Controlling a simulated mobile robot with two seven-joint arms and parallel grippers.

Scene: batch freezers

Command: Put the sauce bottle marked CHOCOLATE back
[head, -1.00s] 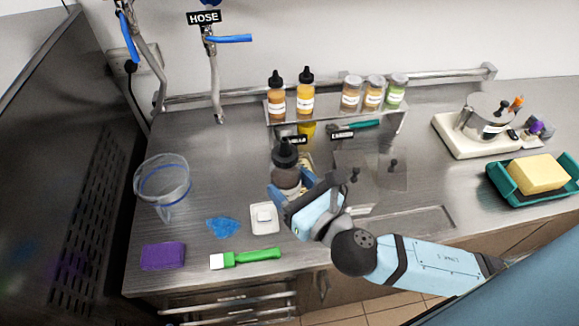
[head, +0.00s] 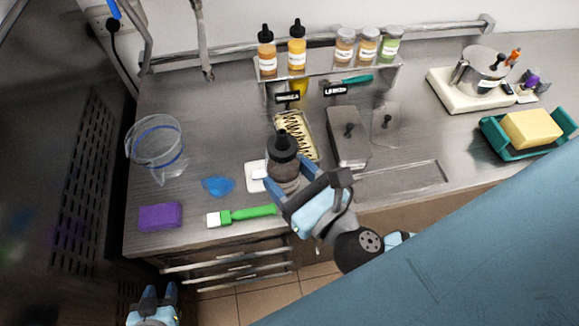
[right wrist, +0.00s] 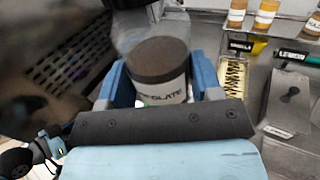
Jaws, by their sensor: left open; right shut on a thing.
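The dark brown sauce bottle (head: 284,168) with a black cap is in my right gripper (head: 290,190), above the front of the counter in the head view. In the right wrist view the bottle (right wrist: 160,72) sits between the two blue fingers, and part of its label reads "LATE". My right gripper is shut on it. My left gripper (head: 153,300) is open and empty, low at the bottom left beside the counter. A raised shelf (head: 330,76) at the back holds two sauce bottles, one orange-brown (head: 267,52) and one yellow (head: 297,48), on its left.
Several jars (head: 368,45) stand on the shelf's right. Below it are a patterned tray (head: 296,135) and a steel container (head: 348,140). A butter tray (head: 528,135) is right.

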